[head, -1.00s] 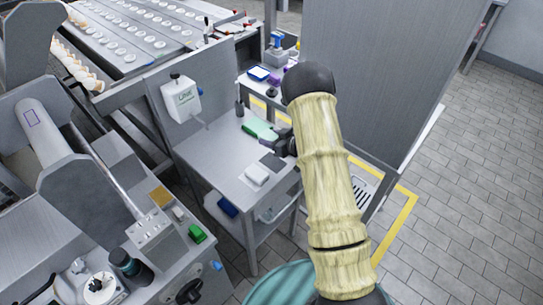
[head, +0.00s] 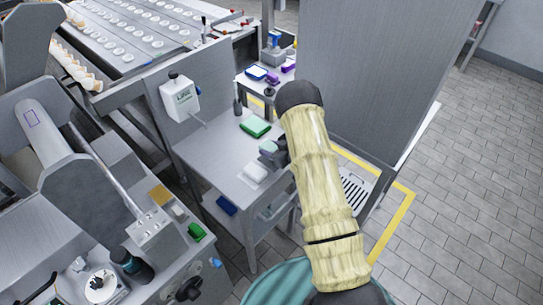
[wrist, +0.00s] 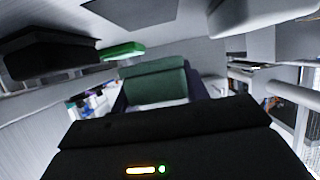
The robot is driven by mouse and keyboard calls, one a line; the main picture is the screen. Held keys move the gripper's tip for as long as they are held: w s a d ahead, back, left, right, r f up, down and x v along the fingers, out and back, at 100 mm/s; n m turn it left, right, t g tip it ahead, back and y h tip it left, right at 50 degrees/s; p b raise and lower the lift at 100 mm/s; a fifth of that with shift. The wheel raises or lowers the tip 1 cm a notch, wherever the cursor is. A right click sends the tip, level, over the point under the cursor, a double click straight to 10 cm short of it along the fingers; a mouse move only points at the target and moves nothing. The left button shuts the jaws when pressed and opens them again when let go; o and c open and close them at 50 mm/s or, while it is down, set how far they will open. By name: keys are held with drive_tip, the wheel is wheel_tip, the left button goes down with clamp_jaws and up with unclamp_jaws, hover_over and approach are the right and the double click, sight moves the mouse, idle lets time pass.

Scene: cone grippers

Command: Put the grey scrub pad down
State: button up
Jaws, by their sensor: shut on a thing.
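My gripper (head: 272,152) is shut on the grey scrub pad (head: 267,147), which looks grey-green in the head view. In the wrist view, the scrub pad (wrist: 156,82) shows a dark green face between the two fingers of my gripper (wrist: 157,98). It is over the right side of the grey metal table (head: 205,153). I cannot tell whether it touches the tabletop. A green pad (head: 255,127) lies on the table behind it, and also shows in the wrist view (wrist: 123,50).
A white block (head: 254,173) lies on the table just in front of the held pad. A dispenser (head: 179,97) hangs at the table's left, and a dark upright item (head: 238,107) stands at the back. A tall grey panel (head: 365,80) rises on the right. The table's left part is clear.

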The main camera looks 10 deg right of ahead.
drive_tip(key=shift+f+p, duration=0.3)
drive_tip(key=shift+f, duration=1.8)
drive_tip(key=shift+f, duration=0.1)
drive_tip(key=o, duration=1)
drive_tip(key=shift+s+d, duration=0.1)
drive_tip(key=shift+d, duration=0.05)
drive_tip(key=b+v, duration=0.1)
drive_tip(key=v, duration=1)
drive_tip(key=shift+s+d+r+b, duration=0.15)
drive_tip(key=shift+s+r+b, duration=0.15)
drive_tip(key=shift+r+b, duration=0.1)
